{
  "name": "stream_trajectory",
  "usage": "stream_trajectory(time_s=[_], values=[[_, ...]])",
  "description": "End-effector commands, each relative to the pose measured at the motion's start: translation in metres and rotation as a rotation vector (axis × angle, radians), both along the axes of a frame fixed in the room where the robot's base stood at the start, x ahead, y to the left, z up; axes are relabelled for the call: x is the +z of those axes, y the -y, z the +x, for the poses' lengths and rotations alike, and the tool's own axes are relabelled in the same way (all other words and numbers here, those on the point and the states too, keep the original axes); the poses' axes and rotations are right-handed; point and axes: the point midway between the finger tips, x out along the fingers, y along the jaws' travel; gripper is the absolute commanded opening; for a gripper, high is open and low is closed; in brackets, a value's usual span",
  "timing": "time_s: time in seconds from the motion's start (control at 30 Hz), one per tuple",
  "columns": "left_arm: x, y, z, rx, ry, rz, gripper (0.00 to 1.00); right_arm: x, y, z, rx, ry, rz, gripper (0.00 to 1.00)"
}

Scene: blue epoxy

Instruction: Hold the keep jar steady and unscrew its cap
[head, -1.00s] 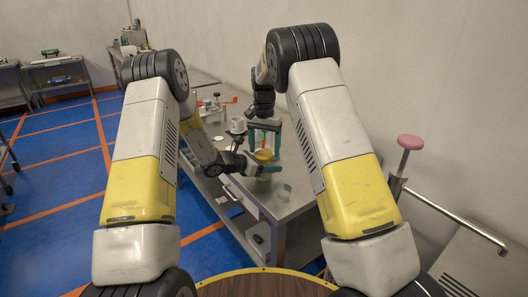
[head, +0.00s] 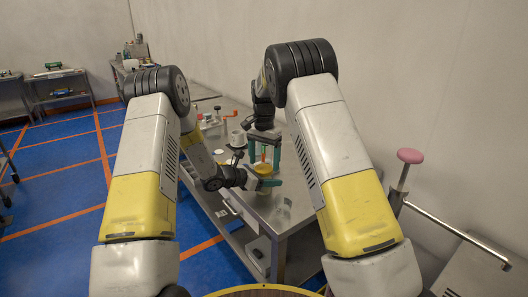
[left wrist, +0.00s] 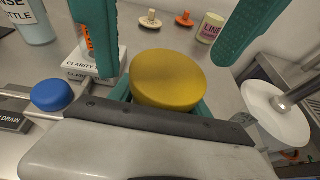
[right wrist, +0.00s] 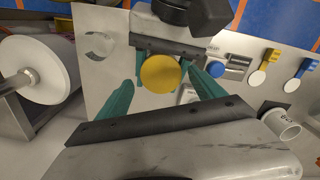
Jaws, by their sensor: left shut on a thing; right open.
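The keep jar's yellow cap (left wrist: 168,80) is seen from above in both wrist views and is small in the head view (head: 263,169). The jar body is mostly hidden under the cap and behind my left gripper. My left gripper (head: 265,183) comes in from the side, below the cap, shut on the jar. My right gripper (head: 264,160) points down from above with its teal fingers open, one on each side of the cap. In the right wrist view the cap (right wrist: 160,73) lies between these fingertips, with gaps on both sides.
A block marked CLARITY (left wrist: 95,60), a blue cap (left wrist: 52,95) and a DRAIN box (left wrist: 12,120) are close to the jar. A white cup (right wrist: 280,122) and a white disc on a rod (right wrist: 40,70) stand farther out. The bench's near corner is mostly clear.

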Motion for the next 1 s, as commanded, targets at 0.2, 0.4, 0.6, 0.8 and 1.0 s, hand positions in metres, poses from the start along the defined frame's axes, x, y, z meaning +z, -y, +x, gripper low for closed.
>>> stream_trajectory(time_s=[0.2, 0.4, 0.6, 0.8, 1.0], values=[[0.000, 0.000, 0.000, 0.001, 0.000, 0.000, 0.00, -0.017, 0.000, 0.000, -0.001, 0.001, -0.001, 0.78], [0.000, 0.000, 0.000, 0.001, 0.000, 0.000, 0.00, -0.019, 0.000, 0.000, 0.000, 0.001, -0.001, 0.78], [0.000, 0.000, 0.000, 0.001, 0.000, 0.000, 0.00, -0.018, 0.000, 0.000, 0.000, 0.001, -0.001, 0.55], [0.000, -0.001, 0.000, 0.002, -0.001, 0.001, 0.00, -0.018, 0.001, 0.000, 0.000, -0.001, -0.001, 0.15], [0.000, -0.001, 0.001, 0.003, 0.000, 0.001, 0.00, -0.018, 0.001, 0.000, -0.001, -0.001, -0.002, 0.69]])
